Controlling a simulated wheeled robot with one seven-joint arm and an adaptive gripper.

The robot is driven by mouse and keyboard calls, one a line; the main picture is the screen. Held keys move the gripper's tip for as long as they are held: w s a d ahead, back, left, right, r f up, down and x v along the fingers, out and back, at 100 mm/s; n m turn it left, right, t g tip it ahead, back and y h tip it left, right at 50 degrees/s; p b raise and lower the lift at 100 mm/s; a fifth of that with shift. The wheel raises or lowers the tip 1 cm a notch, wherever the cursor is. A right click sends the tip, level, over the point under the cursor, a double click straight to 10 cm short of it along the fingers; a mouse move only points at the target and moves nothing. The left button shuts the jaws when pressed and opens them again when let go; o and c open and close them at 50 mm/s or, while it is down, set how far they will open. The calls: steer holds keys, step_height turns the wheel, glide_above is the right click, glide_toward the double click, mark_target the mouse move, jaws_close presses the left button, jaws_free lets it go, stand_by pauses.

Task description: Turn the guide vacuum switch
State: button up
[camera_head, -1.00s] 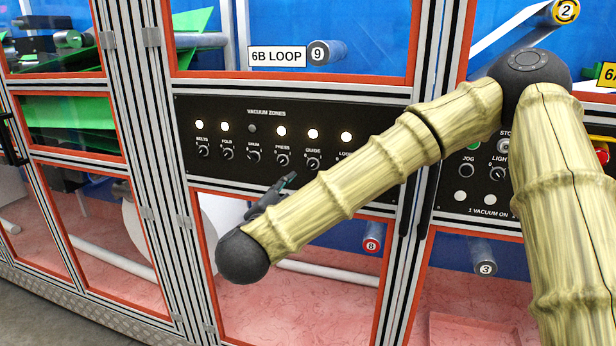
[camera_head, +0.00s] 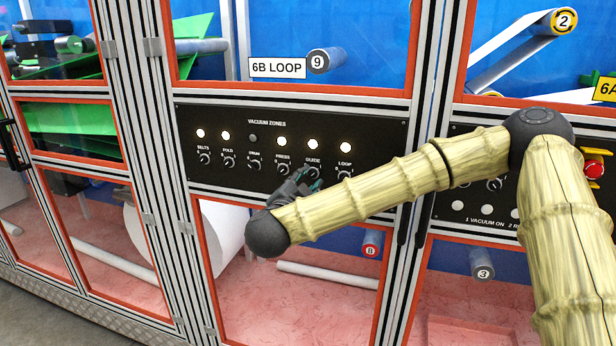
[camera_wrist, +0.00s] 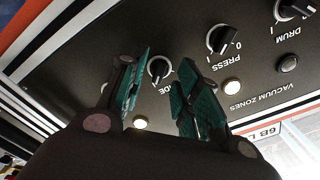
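The guide vacuum switch (camera_head: 312,172) is a small black rotary knob with a light mark, under the label GUIDE on the black vacuum zones panel (camera_head: 228,180). In the wrist view the knob (camera_wrist: 159,70) shows between my two teal-padded fingers, upside down, its label partly hidden by a finger. My gripper (camera_head: 308,184) is open, its fingertips just below and close to the knob in the head view. In the wrist view my gripper (camera_wrist: 164,68) has a finger on either side of the knob, with a gap visible. I cannot tell whether they touch it. The guide lamp (camera_head: 313,144) is lit.
The press knob (camera_head: 282,169) is close on the left, the loop knob (camera_head: 345,172) on the right, partly near my arm. The drum lamp (camera_head: 253,138) is dark; the other lamps are lit. An orange-framed window (camera_head: 222,188) lies below the panel.

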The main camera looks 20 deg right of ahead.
steer(key=shift+x, duration=0.8)
jaws_close()
